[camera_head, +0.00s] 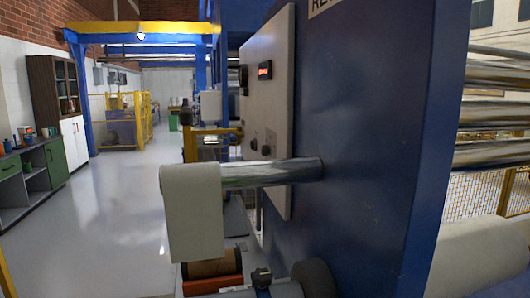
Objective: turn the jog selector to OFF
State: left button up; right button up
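A pale control panel (275,115) is seen at a steep angle on the side of a blue machine cabinet (370,150). Two small dark knobs, one on the left (253,145) and one on the right (266,150), sit low on the panel. I cannot tell which control is the jog selector, and no label or setting is readable.
An orange-red stand with a brown roll (212,268) is below. Clear floor (115,215) lies left, before green cabinets (30,178).

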aim_at(265, 150)
jog(key=i+j+z, duration=0.1)
jog(key=j+z, duration=0.2)
jog(key=z, duration=0.2)
jog(key=i+j+z, duration=0.1)
jog(key=j+z, duration=0.6)
jog(key=z, duration=0.25)
jog(key=j+z, duration=0.35)
jog(key=z, duration=0.15)
